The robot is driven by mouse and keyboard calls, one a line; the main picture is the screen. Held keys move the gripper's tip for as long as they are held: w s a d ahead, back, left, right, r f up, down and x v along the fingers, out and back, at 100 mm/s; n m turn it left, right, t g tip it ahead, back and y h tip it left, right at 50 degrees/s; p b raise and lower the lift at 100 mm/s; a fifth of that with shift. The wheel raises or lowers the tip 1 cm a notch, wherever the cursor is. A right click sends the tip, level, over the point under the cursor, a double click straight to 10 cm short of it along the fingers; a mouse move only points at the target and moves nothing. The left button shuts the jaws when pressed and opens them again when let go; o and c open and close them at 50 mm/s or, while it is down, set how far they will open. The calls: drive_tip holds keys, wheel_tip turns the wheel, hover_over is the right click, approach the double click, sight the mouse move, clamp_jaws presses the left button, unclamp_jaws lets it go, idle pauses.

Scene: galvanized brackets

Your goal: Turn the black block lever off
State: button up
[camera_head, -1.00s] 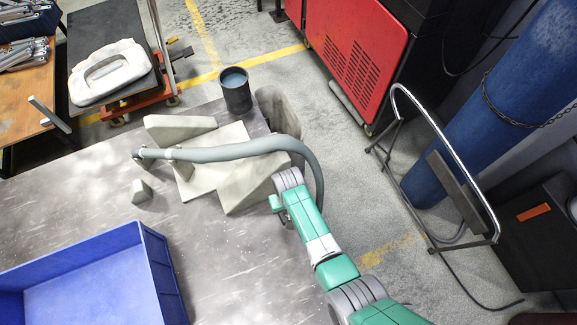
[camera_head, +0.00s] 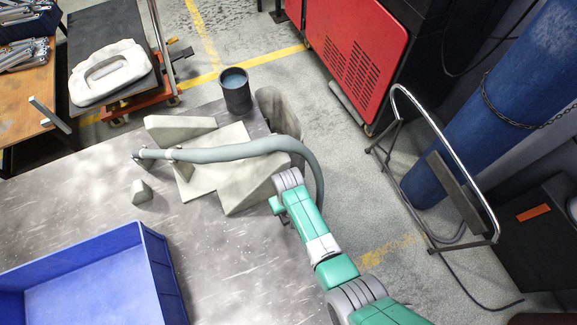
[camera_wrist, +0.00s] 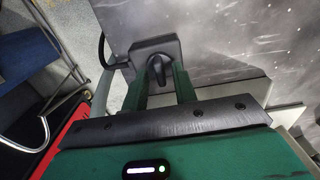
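A black block with a black lever (camera_wrist: 157,68) shows in the wrist view, against the grey table surface. My gripper (camera_wrist: 160,82) has two green fingers, one on each side of the lever. They stand apart, with the lever between their ends; I see a gap and cannot tell whether either finger touches it. In the head view my green and grey arm reaches in from the lower right to the table's right side. I cannot make out the black block or the fingertips there.
Pale angular blocks (camera_head: 205,172) lie on the grey table (camera_head: 85,195), with a grey hose (camera_head: 230,151) across them. A dark cup (camera_head: 235,92) stands at the back edge. A blue crate (camera_head: 158,262) fills the front left.

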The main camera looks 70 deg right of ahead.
wheel_tip(320, 180, up, 8)
drive_tip(key=shift+f+p, duration=0.1)
drive_tip(key=shift+p, duration=0.95)
